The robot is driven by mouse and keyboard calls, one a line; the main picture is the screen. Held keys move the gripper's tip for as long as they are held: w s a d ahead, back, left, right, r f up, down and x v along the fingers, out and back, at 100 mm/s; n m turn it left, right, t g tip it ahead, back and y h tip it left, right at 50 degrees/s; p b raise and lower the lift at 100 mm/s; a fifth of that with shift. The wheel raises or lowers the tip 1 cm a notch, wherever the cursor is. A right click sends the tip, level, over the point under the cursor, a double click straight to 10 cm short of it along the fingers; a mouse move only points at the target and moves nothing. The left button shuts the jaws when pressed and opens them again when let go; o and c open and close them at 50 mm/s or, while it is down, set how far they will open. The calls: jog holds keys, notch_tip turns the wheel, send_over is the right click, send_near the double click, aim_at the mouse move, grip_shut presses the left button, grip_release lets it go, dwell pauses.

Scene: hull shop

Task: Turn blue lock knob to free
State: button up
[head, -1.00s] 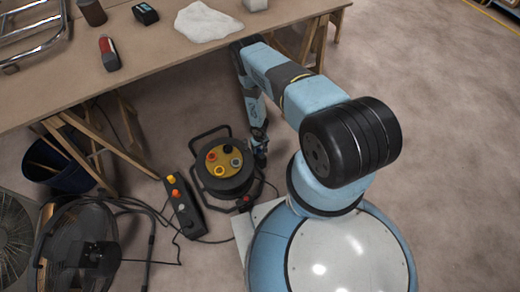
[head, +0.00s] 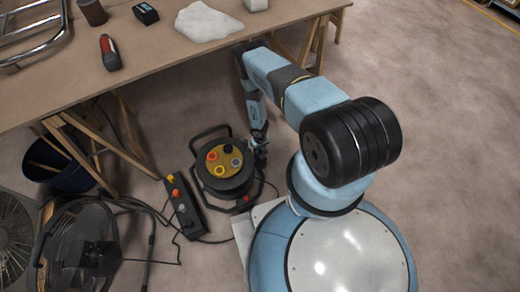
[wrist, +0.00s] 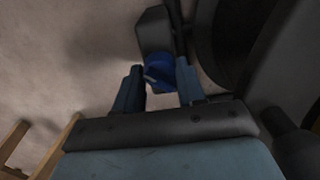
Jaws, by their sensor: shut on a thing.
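The blue lock knob (wrist: 160,74) shows in the wrist view between the two fingers of my gripper (wrist: 158,84), in front of a dark housing (wrist: 153,32). My gripper is shut on the knob. The knob has a paler ridge on its face, but its exact setting cannot be read. In the head view my gripper (head: 258,142) points down at the right side of the black cable reel (head: 224,193). There the knob is too small and covered to make out.
The reel's face carries several coloured sockets. A dark power strip (head: 183,208) lies left of it, with cables running to a floor fan (head: 95,245). The workbench (head: 150,62) stands behind on wooden trestles. Open floor (head: 440,130) lies at right.

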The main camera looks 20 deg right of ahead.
jog(key=shift+c, duration=1.1)
jog(key=n, duration=0.4)
jog(key=shift+n, duration=0.3)
jog(key=n, duration=0.4)
jog(key=shift+n, duration=0.3)
jog(key=n, duration=0.4)
jog(key=shift+n, duration=2.4)
